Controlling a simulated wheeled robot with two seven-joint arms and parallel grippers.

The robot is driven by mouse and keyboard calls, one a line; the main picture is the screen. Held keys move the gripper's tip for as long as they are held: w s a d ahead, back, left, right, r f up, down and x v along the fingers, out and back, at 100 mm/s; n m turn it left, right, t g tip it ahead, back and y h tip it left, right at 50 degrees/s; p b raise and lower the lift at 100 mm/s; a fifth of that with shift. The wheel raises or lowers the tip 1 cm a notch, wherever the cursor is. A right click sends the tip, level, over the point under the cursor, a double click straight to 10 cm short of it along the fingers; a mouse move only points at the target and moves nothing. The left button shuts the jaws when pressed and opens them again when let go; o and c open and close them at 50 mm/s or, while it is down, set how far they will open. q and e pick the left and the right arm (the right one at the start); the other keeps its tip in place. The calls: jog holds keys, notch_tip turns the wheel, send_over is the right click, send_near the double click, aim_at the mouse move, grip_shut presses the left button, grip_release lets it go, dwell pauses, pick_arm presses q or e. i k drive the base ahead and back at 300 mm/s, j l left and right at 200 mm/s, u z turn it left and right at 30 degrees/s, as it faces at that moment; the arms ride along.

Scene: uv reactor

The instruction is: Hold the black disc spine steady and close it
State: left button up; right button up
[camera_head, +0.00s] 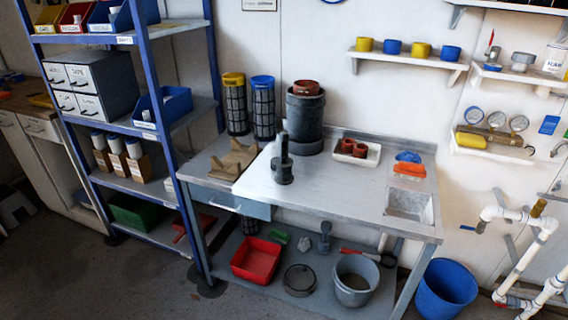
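A dark upright spindle-like piece (283,162) with a wider round base stands on the pale bench top, left of its middle. It looks like the black disc spine, but it is too small to tell whether it is open or closed. A large dark cylinder (305,118) with a reddish-brown cap (306,88) stands behind it at the back of the bench. Neither of my grippers is in view, and nothing touches the spindle-like piece.
Two mesh cartridges, yellow-topped (235,106) and blue-topped (263,108), stand at the back left. A wooden cradle (234,160) sits on the bench's left. A white tray (371,159) holds reddish parts. A sink (409,205) is at right. The bench's front middle is clear.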

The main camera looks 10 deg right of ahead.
aim_at(283, 176)
jog(key=i+j, duration=0.4)
jog(key=i, duration=0.15)
jog(key=i+j+u, duration=0.1)
jog(key=i+j, duration=0.7)
jog(key=i, duration=0.35)
jog(key=j+u, duration=0.05)
